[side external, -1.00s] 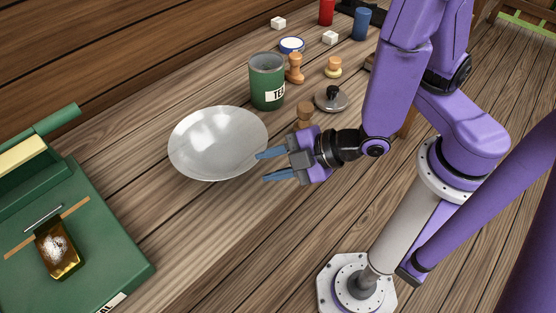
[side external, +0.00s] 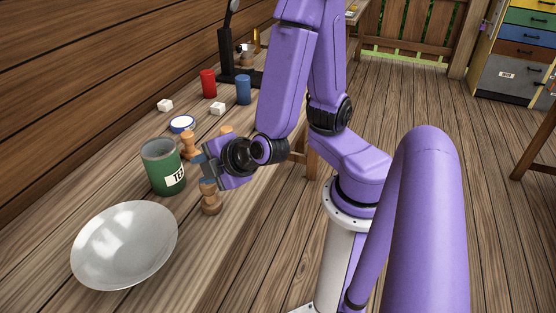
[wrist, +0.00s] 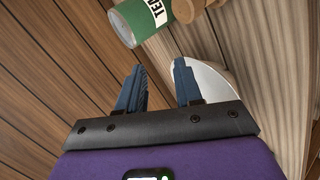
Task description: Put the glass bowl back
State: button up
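The glass bowl (side external: 125,245) is wide, pale grey and glossy. It sits upright on the wooden table at the lower left of the side view. My gripper (side external: 199,170) is up the table from the bowl, close to the green TEA tin (side external: 163,168) and apart from the bowl. In the wrist view my gripper (wrist: 160,72) has its two blue fingers spread with nothing between them. A pale rounded shape (wrist: 215,90) partly behind the right finger looks like the bowl, mostly hidden. The tin also shows at the top of the wrist view (wrist: 138,20).
Small wooden pieces (side external: 210,199) stand beside my gripper and the tin. Behind are a blue and white round dish (side external: 182,124), white cubes (side external: 165,105), a red cup (side external: 208,84) and a blue cup (side external: 243,90). A plank wall (side external: 90,80) bounds the table's left.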

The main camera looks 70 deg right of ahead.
jog(key=s+d+r+m+g+h, duration=0.1)
jog(key=s+d+g+h, duration=0.1)
jog(key=s+d+g, duration=0.45)
jog(key=s+a+r+g+y, duration=0.2)
jog(key=s+g+y, duration=0.2)
jog(key=s, duration=0.4)
jog(key=shift+a+r+n, duration=0.15)
jog(key=shift+a+n, duration=0.1)
jog(key=shift+n, duration=0.05)
